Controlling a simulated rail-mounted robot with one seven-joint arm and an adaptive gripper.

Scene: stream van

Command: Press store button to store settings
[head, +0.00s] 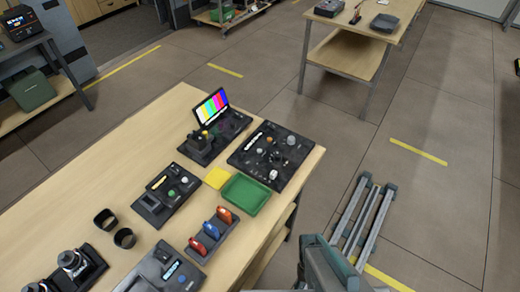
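No button can be read as "store" from here. Several dark control units with buttons stand on the wooden table. A large black panel (257,153) at the table's far right end carries knobs and small buttons. A smaller unit (155,204) to its left has a green and a white round control. A dark grey unit (151,276) at the near edge has a small lit display and a round bluish control. A camera-control unit with a colour-bar screen (211,107) stands behind.
A green tray (245,195), a yellow pad (217,177) and a rack of coloured handles (213,236) lie among the units. Two dark cups (124,238) stand at left. Grey bars (369,225) show right of the table. A second table (343,56) stands behind, with floor between.

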